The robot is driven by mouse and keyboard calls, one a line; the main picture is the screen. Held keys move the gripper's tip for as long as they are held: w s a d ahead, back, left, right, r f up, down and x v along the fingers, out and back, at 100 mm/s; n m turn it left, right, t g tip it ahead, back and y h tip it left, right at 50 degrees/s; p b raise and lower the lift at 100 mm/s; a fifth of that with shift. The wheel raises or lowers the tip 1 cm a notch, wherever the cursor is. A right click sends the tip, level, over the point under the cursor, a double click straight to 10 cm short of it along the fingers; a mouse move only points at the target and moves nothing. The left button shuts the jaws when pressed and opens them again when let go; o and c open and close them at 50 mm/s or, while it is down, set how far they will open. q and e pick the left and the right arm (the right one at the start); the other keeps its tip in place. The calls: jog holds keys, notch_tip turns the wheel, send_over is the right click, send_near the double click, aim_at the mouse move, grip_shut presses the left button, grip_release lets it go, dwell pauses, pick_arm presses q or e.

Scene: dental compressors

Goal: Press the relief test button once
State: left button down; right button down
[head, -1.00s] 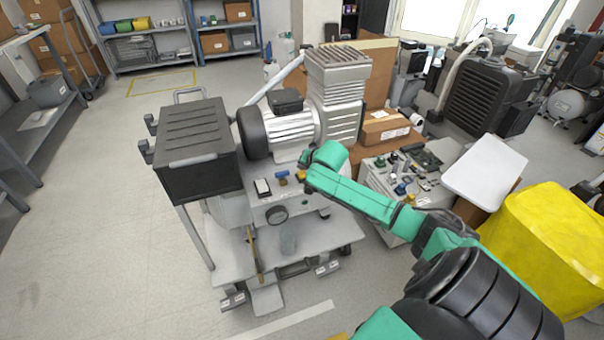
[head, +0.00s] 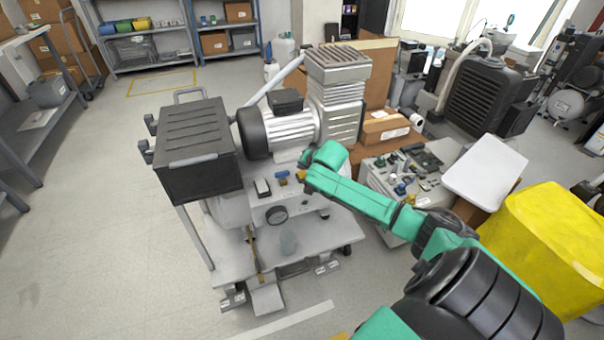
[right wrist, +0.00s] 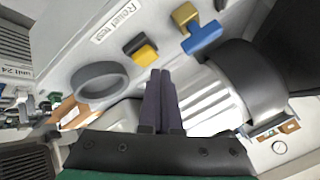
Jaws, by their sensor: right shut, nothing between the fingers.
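The compressor unit's grey panel (right wrist: 75,55) carries a "Relief test" label (right wrist: 117,21) in the right wrist view. Beside that label is a small black and yellow button (right wrist: 143,50). My right gripper (right wrist: 158,73) is shut and empty, its dark fingertips right by the button's lower edge in that view. I cannot tell whether they touch it. In the head view, my right gripper (head: 305,159) is over the panel, in front of the silver motor, and the arm hides part of the panel. My left gripper is not in view.
A grey ring (right wrist: 100,82) and a blue lever (right wrist: 203,38) flank the button. The silver motor (head: 290,130) and a black box (head: 197,150) stand close by. A second control box (head: 385,205) and a yellow-covered object (head: 550,240) are at right. The floor at left is clear.

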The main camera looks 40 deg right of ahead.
aim_at(303, 176)
dwell(0.4)
jog(key=shift+f, duration=0.35)
jog(key=shift+f, duration=0.65)
dwell(0.7)
jog(key=shift+r+p, duration=0.95)
jog(key=shift+p, duration=0.3)
notch_tip(303, 176, up, 5)
jog(key=p, duration=0.6)
jog(key=shift+r, duration=0.15)
